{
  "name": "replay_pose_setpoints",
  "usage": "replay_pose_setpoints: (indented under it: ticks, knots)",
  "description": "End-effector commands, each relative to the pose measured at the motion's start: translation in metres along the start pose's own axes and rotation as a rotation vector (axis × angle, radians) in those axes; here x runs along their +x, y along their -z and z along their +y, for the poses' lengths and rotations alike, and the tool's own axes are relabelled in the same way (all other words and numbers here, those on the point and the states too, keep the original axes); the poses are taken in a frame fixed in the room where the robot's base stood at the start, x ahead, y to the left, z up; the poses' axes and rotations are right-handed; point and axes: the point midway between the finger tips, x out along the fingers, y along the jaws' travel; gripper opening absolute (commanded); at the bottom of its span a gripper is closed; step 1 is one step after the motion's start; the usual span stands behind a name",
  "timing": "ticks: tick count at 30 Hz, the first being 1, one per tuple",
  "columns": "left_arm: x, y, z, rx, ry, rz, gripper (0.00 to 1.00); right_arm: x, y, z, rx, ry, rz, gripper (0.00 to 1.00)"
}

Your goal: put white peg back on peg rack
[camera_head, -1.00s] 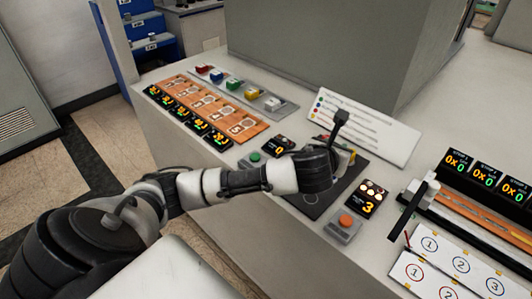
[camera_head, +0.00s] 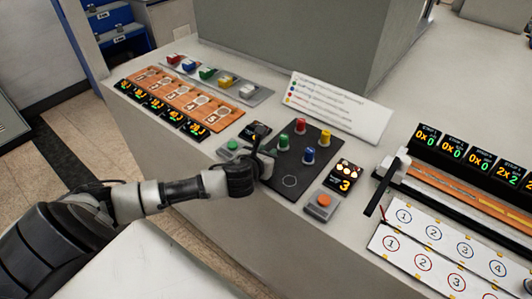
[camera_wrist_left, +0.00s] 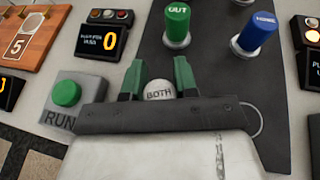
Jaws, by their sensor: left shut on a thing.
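The white peg (camera_wrist_left: 159,90), its round top marked BOTH, sits between the two green fingers of my left gripper (camera_wrist_left: 158,80). In the head view my left gripper (camera_head: 264,162) is at the left edge of a dark board (camera_head: 267,182). The board carries a green peg (camera_head: 283,143), a red peg (camera_head: 300,126), a yellow peg (camera_head: 325,138) and a blue peg (camera_head: 309,156). An empty outlined circle (camera_head: 289,181) is near its front. The peg's lower end is hidden, so I cannot tell whether it touches the board. My right gripper is out of view.
A green RUN button (camera_wrist_left: 67,93) is left of the gripper. An orange button (camera_head: 323,201) and a small display (camera_head: 345,177) stand right of the board. Behind are a white sign (camera_head: 336,107) and a grey tray (camera_head: 262,94) with coloured blocks.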

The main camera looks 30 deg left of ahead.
Motion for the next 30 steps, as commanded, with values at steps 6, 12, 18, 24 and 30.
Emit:
replay_pose_setpoints:
  ticks: [6,12,18,24,30]
  knots:
    - [0.0,0.0,0.0,0.0,0.0,-0.001,0.01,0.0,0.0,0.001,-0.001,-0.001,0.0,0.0]
    - [0.001,0.003,0.0,0.0,0.0,-0.001,0.36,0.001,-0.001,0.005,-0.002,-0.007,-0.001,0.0]
    - [0.001,0.003,0.0,0.0,0.0,-0.001,0.54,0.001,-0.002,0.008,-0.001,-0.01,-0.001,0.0]
    - [0.001,0.001,0.0,0.0,0.0,-0.001,0.54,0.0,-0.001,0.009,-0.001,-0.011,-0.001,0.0]
    - [-0.017,0.001,0.0,0.003,0.001,0.0,0.54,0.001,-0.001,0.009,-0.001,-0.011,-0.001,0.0]
